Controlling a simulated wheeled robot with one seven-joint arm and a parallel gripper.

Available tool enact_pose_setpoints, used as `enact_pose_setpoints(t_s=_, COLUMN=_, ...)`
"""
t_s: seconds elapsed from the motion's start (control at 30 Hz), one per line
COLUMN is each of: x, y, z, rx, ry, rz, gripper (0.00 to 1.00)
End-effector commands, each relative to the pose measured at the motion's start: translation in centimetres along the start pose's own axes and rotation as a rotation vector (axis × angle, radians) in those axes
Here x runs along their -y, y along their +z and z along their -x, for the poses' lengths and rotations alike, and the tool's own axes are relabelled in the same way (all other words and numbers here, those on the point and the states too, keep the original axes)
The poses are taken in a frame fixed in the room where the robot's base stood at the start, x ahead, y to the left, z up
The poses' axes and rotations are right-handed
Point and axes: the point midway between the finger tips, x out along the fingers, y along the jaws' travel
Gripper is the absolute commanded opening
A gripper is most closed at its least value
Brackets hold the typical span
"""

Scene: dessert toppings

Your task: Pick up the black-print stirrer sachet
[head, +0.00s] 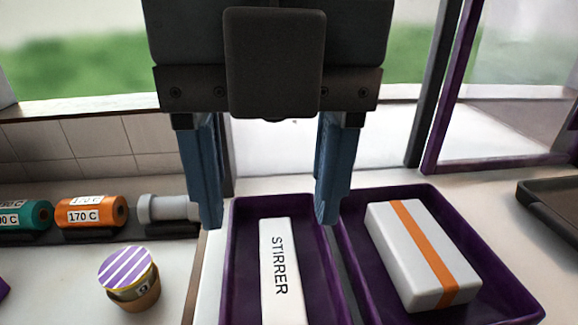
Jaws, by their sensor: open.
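The stirrer sachet (277,272) is a long white packet with black "STIRRER" print. It lies lengthwise in the left purple tray (237,232), and its near end is cut off by the bottom of the head view. My gripper (268,222) hangs above the far end of this tray. Its two blue fingers are spread wide, one toward each side wall, with nothing between them. The sachet is nearer the camera than the fingertips in the picture, and I cannot tell the exact height gap.
A right purple tray (493,262) holds a white box with an orange stripe (420,255). A jar with a striped lid (130,279) stands at left. Orange (91,213) and teal (22,216) rolls lie behind it. A dark tray (553,212) is at far right.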

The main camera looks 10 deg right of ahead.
Motion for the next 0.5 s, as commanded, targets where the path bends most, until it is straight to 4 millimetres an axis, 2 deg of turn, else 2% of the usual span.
enact_pose_setpoints(t_s=0.5, x=0.6, y=0.0, z=-5.1, rx=0.005, ry=-0.035, rz=0.008, gripper=0.66)
